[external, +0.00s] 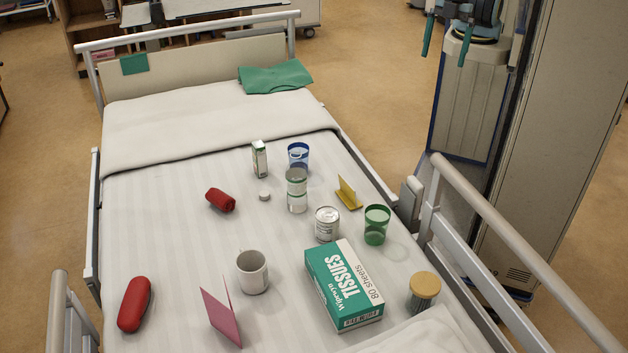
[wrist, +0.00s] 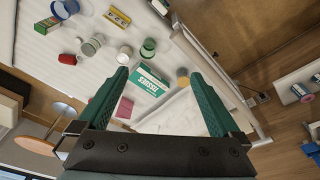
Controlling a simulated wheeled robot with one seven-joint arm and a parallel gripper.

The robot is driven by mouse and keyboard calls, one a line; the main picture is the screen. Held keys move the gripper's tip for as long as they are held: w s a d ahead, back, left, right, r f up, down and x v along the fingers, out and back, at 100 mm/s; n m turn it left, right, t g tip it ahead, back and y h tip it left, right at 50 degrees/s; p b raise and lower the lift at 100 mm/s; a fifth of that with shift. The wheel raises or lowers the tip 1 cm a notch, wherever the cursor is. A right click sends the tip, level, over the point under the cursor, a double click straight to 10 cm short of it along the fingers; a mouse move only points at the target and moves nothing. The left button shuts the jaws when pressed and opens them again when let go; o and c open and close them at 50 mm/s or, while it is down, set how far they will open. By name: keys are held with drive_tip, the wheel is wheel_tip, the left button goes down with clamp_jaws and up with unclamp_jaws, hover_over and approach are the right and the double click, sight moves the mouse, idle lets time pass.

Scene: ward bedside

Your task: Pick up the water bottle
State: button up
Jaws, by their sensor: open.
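I cannot make out a clear water bottle in either view. My gripper (external: 446,42) is at the top right of the external view, beyond the bed's right rail and well apart from everything on the bed. In the wrist view my gripper (wrist: 152,65) shows two green fingers spread wide with nothing held between them.
Around the cylinder stand a blue cup (external: 298,157), a small carton (external: 260,160), a tin can (external: 327,224), a yellow card (external: 348,194) and a green cup (external: 376,226). Nearer are a tissue box (external: 343,285), mug (external: 252,273) and lidded jar (external: 424,291). A bed rail (external: 500,230) runs along the right.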

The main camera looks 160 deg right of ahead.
drive_tip(key=w+d+m+t+h+b, duration=0.1)
drive_tip(key=w+d+t+h+b, duration=0.15)
drive_tip(key=w+d, duration=0.5)
drive_tip(key=w+d+m+t+h+b, duration=0.1)
drive_tip(key=w+d+t+b, duration=0.3)
drive_tip(key=d, duration=0.6)
drive_tip(key=r+n+t+y+b, duration=0.1)
drive_tip(key=r+n+t+b, duration=0.1)
drive_tip(key=t+b, duration=0.5)
hover_over(293, 202)
drive_tip(key=s+a+b, duration=0.1)
drive_tip(key=a+b, duration=0.1)
drive_tip(key=g, duration=0.3)
drive_tip(key=s+f+y, duration=0.1)
drive_tip(key=f, duration=1.2)
drive_tip(key=s+d+f+b, duration=0.1)
drive_tip(key=f, duration=1.2)
drive_tip(key=s+d+f+y+b, duration=0.1)
drive_tip(key=f, duration=1.2)
drive_tip(key=shift+s+f+n+t+y, duration=0.15)
drive_tip(key=shift+s+n+t+y, duration=0.15)
drive_tip(key=shift+n+t+y, duration=0.1)
wheel_tip(293, 202, down, 7)
drive_tip(key=shift+f+b, duration=0.1)
drive_tip(key=shift+b, duration=0.4)
drive_tip(key=x, duration=0.5)
drive_tip(key=shift+f, duration=0.3)
